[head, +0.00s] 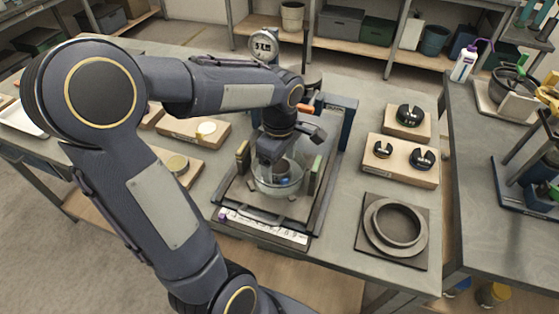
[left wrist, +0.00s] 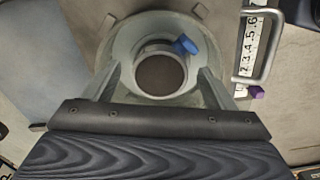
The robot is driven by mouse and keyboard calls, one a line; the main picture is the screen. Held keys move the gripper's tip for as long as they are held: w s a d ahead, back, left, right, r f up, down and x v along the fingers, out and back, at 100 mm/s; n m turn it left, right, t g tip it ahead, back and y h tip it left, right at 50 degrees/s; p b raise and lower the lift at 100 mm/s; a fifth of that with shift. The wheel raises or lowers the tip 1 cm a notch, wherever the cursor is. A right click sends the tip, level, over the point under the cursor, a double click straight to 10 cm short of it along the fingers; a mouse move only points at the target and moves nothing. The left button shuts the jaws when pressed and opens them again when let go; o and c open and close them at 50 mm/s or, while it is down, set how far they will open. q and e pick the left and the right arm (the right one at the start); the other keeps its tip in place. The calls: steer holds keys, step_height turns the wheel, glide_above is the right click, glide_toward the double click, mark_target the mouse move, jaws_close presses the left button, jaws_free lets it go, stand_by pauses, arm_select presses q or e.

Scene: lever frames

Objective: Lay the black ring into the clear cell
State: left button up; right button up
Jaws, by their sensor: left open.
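The clear cell (head: 277,188) is a round see-through bowl on a framed platform at the table's middle. It also shows in the left wrist view (left wrist: 125,50). A ring (left wrist: 160,92) with a grey rim and dark brown middle lies inside the cell, seemingly the black ring; in the head view it is a dark band partly hidden by my gripper. My left gripper (head: 273,160) points down over the cell with its fingers apart. In the left wrist view the fingers (left wrist: 159,85) stand on either side of the ring, with gaps visible. My right gripper is out of view.
A blue tab (left wrist: 186,45) sits at the ring's far right edge. A scale strip (head: 262,228) runs along the platform's front. A wide grey ring (head: 372,222) lies on a dark square plate at right. Wooden blocks (head: 398,175) with black pieces stand behind it. A dial (head: 264,46) stands behind.

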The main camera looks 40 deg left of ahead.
arm_select(q)
step_height(320, 180, up, 8)
steer(key=shift+f+p, duration=0.1)
steer(key=shift+p, duration=0.2)
steer(key=s+d+f+m+t+h, duration=0.1)
steer(key=s+d+m+t+h, duration=0.1)
steer(key=s+d+m, duration=0.2)
steer(key=s+d+f+m+t+h, duration=0.1)
steer(key=s+d+m, duration=0.4)
steer(key=m, duration=0.8)
steer(key=s+f+t, duration=0.1)
steer(key=s+t, duration=0.1)
steer(key=s, duration=0.1)
steer(key=shift+s+d+t+h, duration=0.25)
steer(key=shift+t+h, duration=0.05)
steer(key=shift+h, duration=0.1)
